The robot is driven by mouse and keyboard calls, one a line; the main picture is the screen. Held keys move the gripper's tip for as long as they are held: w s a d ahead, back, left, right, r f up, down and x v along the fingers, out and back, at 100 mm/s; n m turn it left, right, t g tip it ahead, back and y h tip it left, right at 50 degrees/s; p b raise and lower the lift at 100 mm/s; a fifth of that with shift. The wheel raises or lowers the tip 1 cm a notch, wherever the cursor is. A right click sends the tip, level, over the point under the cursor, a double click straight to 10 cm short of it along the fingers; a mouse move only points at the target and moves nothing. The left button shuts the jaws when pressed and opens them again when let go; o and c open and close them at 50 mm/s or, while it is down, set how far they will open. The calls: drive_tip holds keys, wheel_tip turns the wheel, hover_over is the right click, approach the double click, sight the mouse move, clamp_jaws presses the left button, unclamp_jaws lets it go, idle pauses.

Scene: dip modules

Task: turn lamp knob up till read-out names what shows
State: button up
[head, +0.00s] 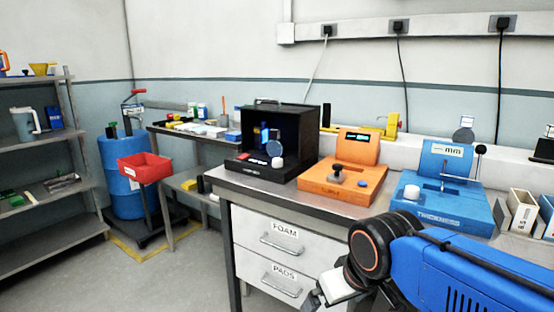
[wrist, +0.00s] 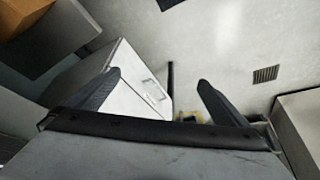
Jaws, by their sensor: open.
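A black open-fronted box (head: 297,130) stands on the left end of the metal bench, with small coloured shapes and a round disc inside it. A white round knob (head: 277,162) shows at its front, and a small red patch lies beside it. I cannot tell which part is the read-out, and no text on it can be read. My gripper (head: 325,290) is low in front of the bench drawers, well apart from the box. In the wrist view my gripper (wrist: 158,82) is open and empty, its two dark fingers spread over the floor.
An orange module (head: 340,184) with a dark knob and a blue THICKNESS module (head: 445,208) stand right of the box. Drawers marked FOAM (head: 284,240) and PADS are below. A blue drum (head: 122,180) and red bin (head: 145,167) stand left. Floor before the drawers is clear.

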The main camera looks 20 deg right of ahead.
drive_tip(key=shift+r, duration=0.1)
drive_tip(key=c, duration=0.6)
drive_tip(key=w+r, duration=0.2)
drive_tip(key=r, duration=0.1)
drive_tip(key=shift+w, duration=0.1)
drive_tip(key=c, duration=0.8)
drive_tip(key=shift+o, duration=0.2)
wheel_tip(320, 180, up, 32)
drive_tip(key=r, duration=0.1)
hover_over(277, 159)
drive_tip(key=s+a, duration=0.1)
drive_tip(key=s, duration=0.6)
drive_tip(key=shift+h, duration=0.4)
drive_tip(key=x, duration=1.7)
drive_tip(key=shift+s+f, duration=0.15)
drive_tip(key=shift+f, duration=0.3)
drive_tip(key=shift+a, duration=0.1)
drive_tip(key=c, duration=1)
